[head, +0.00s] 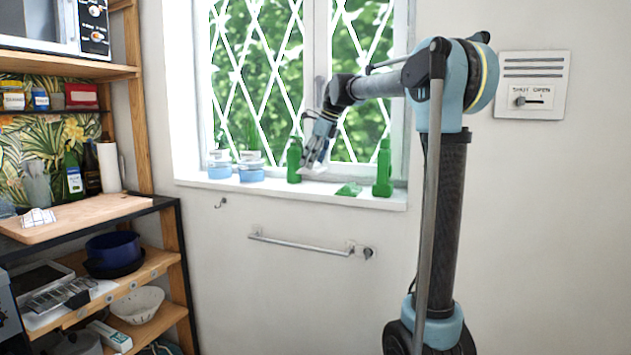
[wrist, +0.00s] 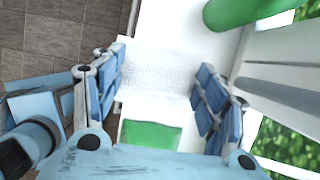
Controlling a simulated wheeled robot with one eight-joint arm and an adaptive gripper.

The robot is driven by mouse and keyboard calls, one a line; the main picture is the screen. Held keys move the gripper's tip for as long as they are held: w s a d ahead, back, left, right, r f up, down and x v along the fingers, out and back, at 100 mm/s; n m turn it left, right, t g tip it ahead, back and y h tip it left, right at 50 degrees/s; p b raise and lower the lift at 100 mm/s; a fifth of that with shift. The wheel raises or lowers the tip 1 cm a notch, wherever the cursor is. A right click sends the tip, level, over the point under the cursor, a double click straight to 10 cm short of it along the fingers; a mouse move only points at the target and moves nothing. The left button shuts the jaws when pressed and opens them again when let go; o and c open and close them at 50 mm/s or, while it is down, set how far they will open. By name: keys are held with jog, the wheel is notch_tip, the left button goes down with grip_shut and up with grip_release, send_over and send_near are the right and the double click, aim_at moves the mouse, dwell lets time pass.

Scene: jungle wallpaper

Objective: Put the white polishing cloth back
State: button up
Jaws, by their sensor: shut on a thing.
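The white polishing cloth (wrist: 158,72) is between the fingers of my gripper (wrist: 160,92) in the wrist view, and my gripper is shut on it. In the head view my gripper (head: 320,150) points down over the white window sill (head: 290,187), and a bit of the cloth (head: 312,171) shows at its fingertips. The cloth is low, close to the sill; I cannot tell whether it touches. A green folded cloth (head: 349,188) lies on the sill to the right, and it also shows in the wrist view (wrist: 150,136).
A green bottle (head: 294,162) stands just left of my gripper, another (head: 384,168) at the sill's right end. Two blue-and-clear containers (head: 220,166) (head: 251,167) stand further left. A towel rail (head: 300,244) and a hook (head: 221,203) are below. Shelves (head: 150,270) stand at left.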

aim_at(317, 168)
jog(key=shift+w+d, duration=0.2)
jog(key=shift+w, duration=0.3)
jog(key=shift+w+d, duration=0.2)
jog(key=shift+w, duration=0.25)
jog(key=shift+s+a+f, duration=0.1)
jog(key=shift+s+f, duration=0.05)
jog(key=shift+f, duration=0.5)
jog(key=shift+s+f, duration=0.1)
jog(key=shift+f, duration=2.3)
jog(key=shift+w+f, duration=0.2)
jog(key=shift+f, duration=0.25)
jog(key=o, duration=0.9)
jog(key=shift+o, duration=0.2)
